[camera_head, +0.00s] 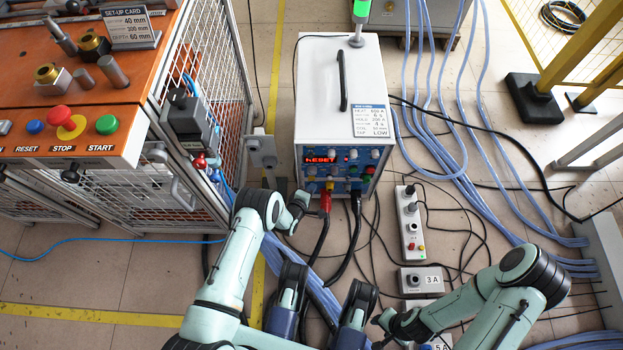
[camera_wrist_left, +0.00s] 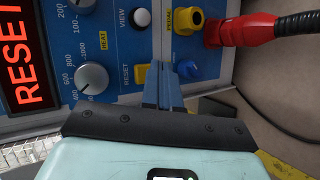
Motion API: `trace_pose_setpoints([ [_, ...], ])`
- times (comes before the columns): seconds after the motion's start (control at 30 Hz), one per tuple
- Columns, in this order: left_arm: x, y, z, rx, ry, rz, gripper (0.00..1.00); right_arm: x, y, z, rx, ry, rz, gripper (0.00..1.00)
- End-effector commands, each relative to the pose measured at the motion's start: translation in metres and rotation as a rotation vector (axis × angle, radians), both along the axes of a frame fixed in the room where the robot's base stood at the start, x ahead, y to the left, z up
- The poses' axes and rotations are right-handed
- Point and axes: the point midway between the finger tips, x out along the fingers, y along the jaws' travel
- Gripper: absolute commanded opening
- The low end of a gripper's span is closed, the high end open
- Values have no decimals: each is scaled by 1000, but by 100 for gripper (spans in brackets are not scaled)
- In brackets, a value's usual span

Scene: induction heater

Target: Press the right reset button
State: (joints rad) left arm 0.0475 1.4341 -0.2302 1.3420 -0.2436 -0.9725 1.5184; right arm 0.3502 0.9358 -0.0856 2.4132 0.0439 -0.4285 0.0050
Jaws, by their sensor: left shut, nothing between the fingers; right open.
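The white induction heater (camera_head: 331,95) stands upright in the head view, its front panel facing me. Its red display (camera_head: 321,159) reads RESET, also large in the left wrist view (camera_wrist_left: 24,62). In the head view my left gripper (camera_head: 303,198) is low before the panel. My right gripper (camera_head: 379,317) is open, lower right.
An orange console (camera_head: 110,160) at left has its own blue RESET button (camera_head: 34,127), a red-yellow STOP and a green START. A red plug (camera_wrist_left: 250,30) and yellow socket (camera_wrist_left: 187,20) are close to my left fingers. Cables and a grey socket box (camera_head: 411,222) lie right.

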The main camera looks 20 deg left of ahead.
Motion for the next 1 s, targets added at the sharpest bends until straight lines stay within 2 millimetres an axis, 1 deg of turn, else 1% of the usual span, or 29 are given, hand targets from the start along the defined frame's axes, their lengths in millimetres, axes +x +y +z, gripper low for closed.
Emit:
trace_pose_setpoints([
  [0.27, 0, 0, 0, 0, 0, 0, 0, 0, 0, 0, 0, 0, 0, 48],
  [0.57, 8, 3, -1, 0, -1, 1, 0, 2, 0, -7, 0, -1, 0, 48],
  [1.0, 9, 3, 0, 0, -1, 0, 0, 2, 0, -6, 0, -1, 0, 48],
])
